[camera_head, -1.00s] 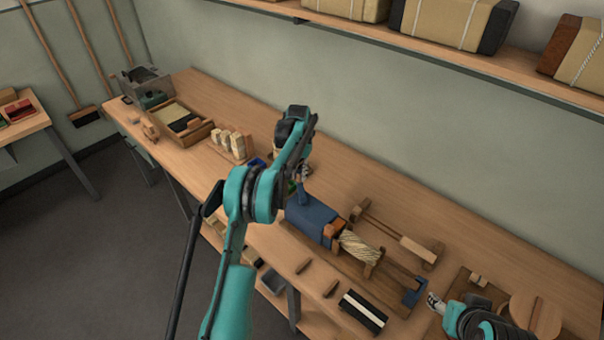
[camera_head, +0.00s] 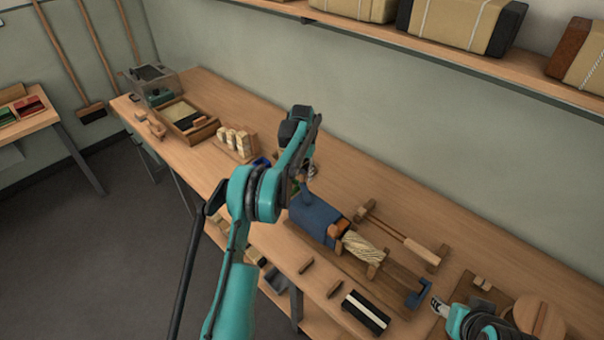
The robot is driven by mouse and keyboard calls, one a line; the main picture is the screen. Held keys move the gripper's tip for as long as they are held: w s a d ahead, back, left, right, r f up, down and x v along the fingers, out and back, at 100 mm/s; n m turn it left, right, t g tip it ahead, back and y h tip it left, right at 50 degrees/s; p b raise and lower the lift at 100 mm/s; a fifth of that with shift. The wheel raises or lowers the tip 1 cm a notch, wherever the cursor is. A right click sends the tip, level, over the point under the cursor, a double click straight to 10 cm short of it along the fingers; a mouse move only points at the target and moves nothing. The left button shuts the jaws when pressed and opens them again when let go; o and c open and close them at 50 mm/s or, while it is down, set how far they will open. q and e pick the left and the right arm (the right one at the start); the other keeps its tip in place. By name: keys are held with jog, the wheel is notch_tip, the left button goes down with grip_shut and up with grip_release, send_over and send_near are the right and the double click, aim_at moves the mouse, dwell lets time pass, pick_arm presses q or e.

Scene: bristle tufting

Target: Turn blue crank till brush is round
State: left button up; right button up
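A blue machine block (camera_head: 314,219) with an orange-brown end sits on a long wooden base on the bench. A small blue piece, seemingly the blue crank (camera_head: 306,190), rises at its far upper side, mostly hidden by my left arm. The brush (camera_head: 366,249) is a tan bristle bundle with slanted, twisted-looking ridges, lying in line with the block. My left gripper (camera_head: 311,172) points down right at the crank; its fingers are small and partly hidden, so its grip is unclear. My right gripper (camera_head: 438,306) is at the lower right, apart from the brush, beside a blue end bracket (camera_head: 420,294).
A wooden rod frame (camera_head: 400,236) lies behind the brush. In front are small wooden pegs and a black-and-white block (camera_head: 365,312). A round wooden disc (camera_head: 540,317) lies at right. Tufted blocks (camera_head: 238,142) and a tray (camera_head: 187,124) stand at left.

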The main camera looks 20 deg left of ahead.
pick_arm(q)
jog(key=shift+r, duration=0.15)
notch_tip(320, 180, up, 12)
dwell(0.3)
